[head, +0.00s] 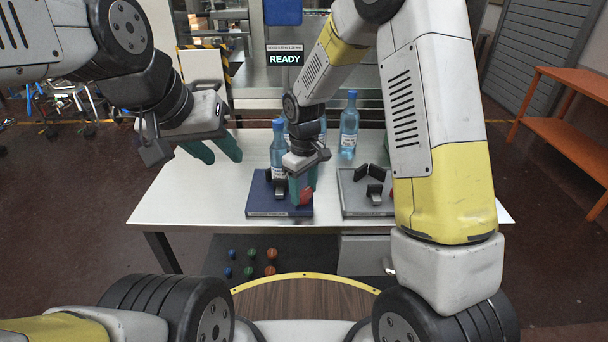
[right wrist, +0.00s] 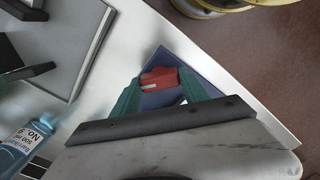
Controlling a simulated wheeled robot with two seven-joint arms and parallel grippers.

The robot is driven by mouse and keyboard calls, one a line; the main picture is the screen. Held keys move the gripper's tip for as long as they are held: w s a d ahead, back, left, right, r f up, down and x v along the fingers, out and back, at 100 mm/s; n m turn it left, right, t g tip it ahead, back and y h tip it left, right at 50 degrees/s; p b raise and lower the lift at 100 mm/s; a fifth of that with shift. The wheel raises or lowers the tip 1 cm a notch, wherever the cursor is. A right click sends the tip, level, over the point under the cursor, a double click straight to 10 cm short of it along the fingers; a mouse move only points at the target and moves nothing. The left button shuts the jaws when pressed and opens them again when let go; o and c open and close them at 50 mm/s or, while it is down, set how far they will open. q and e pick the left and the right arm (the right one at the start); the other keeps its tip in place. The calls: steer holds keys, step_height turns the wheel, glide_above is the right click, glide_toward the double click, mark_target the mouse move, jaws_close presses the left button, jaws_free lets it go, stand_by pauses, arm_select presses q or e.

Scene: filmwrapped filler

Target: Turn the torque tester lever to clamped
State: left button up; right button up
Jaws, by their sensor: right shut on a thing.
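A device on a dark blue base plate (head: 278,209) stands on the white table, with black parts on top. My right gripper (head: 302,190) points down over its right side, shut on a red lever (head: 306,197). In the right wrist view the red lever (right wrist: 160,79) sits between the green fingers (right wrist: 165,95), above the blue plate (right wrist: 200,82). No label shows which device is the torque tester, and the lever's position marks cannot be read. My left gripper (head: 218,150) is open and empty over the table's left part, its green fingers apart.
A second device on a grey plate (head: 352,205) stands to the right, partly behind my right arm. Blue bottles (head: 348,128) stand behind the devices, one (head: 278,145) close to the blue plate. A sign (head: 285,58) reads READY. The table's front left (head: 190,205) is clear.

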mark_target(304, 191)
steer(key=shift+m, duration=0.5)
steer(key=o, duration=1.1)
steer(key=shift+r, duration=3.95)
steer(key=shift+r, duration=0.1)
steer(key=s+d+r+m+t+y, duration=0.1)
steer(key=s+d+r+m+t, duration=0.1)
steer(key=s+d+r, duration=0.3)
steer(key=s+d+r+m+t+y, duration=0.1)
steer(key=s+d+r+m, duration=0.2)
steer(key=r, duration=0.5)
steer(key=s+d+r+m+t, duration=0.3)
steer(key=s+d, duration=0.3)
steer(key=s, duration=0.6)
steer(key=shift+d+r, duration=0.2)
steer(key=shift+r, duration=0.1)
